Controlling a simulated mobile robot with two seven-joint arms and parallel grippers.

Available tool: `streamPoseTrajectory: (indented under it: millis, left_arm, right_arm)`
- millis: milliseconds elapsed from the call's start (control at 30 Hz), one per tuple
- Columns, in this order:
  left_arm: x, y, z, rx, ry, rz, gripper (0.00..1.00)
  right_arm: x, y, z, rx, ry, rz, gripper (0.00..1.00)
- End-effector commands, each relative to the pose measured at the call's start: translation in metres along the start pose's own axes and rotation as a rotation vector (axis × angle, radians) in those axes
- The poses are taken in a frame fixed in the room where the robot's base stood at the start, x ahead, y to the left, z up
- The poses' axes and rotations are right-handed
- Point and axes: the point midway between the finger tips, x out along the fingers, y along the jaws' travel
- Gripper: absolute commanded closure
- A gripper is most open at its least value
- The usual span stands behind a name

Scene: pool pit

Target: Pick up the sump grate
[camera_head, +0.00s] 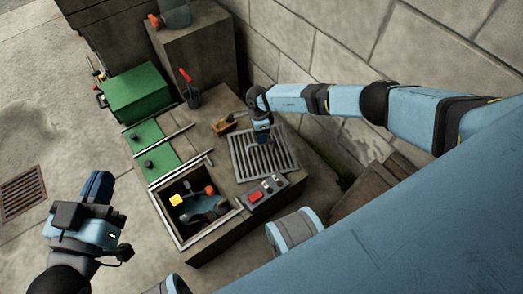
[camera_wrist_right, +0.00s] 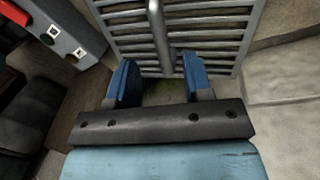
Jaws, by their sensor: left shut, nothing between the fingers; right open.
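The sump grate (camera_head: 268,162) is a grey slatted panel lying on the stone block beside the open pit. In the right wrist view the grate (camera_wrist_right: 212,22) fills the top, with a raised bar (camera_wrist_right: 158,35) running along its middle. My right gripper (camera_head: 263,138) is over the grate's far edge in the head view. In the wrist view its two blue fingers (camera_wrist_right: 160,75) are apart, with the bar's end between and beyond them. I cannot tell whether they touch it. My left gripper (camera_head: 97,186) is shut and empty, off to the left above the floor.
The open pit (camera_head: 162,208) holds a pump with an orange part and a yellow piece. A switch box (camera_head: 265,193) with a red button sits beside the grate. A stone wall rises behind.

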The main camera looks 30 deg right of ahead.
Motion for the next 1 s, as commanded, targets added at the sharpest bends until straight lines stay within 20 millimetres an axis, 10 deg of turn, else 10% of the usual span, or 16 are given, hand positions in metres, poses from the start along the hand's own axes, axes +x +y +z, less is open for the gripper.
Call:
streamPoseTrajectory:
  millis: [767,1000]
  left_arm:
    - [0.007,-0.017,-0.009,0.224,0.125,-0.008,1.00]
    - [0.005,-0.015,-0.006,0.212,0.118,-0.010,1.00]
  right_arm:
    - [0.057,-0.002,-0.002,0.001,-0.002,-0.001,0.54]
    - [0.057,-0.002,-0.002,0.001,-0.003,-0.001,1.00]
